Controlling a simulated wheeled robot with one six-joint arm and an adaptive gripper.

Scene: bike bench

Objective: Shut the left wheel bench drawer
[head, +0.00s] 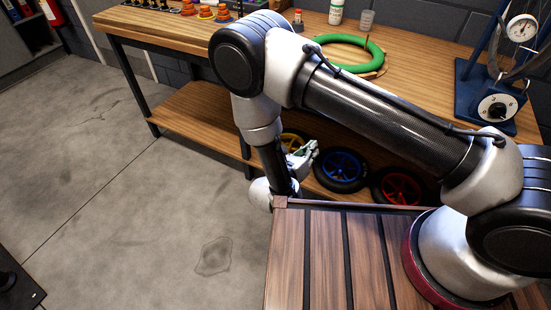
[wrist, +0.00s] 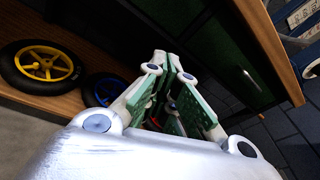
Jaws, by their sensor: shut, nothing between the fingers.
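A dark green drawer front (wrist: 228,72) with a thin pale handle sits under the wooden bench top in the wrist view. I cannot tell whether it is the left drawer, or how far out it stands. In the head view my arm hides the bench's drawers. My gripper (wrist: 166,60), with pale links and green pads, is shut and empty. Its fingertips point at the dark bench front beside that drawer; contact cannot be told. In the head view my gripper (head: 308,153) is low in front of the bench, above the lower shelf.
The wheel bench (head: 430,75) carries a green ring (head: 333,38), a bottle, a cup and a blue gauge stand (head: 490,95). On its lower shelf are wheels with yellow (wrist: 42,64), blue (head: 342,168) and red (head: 398,187) spokes. Grey floor at left is clear.

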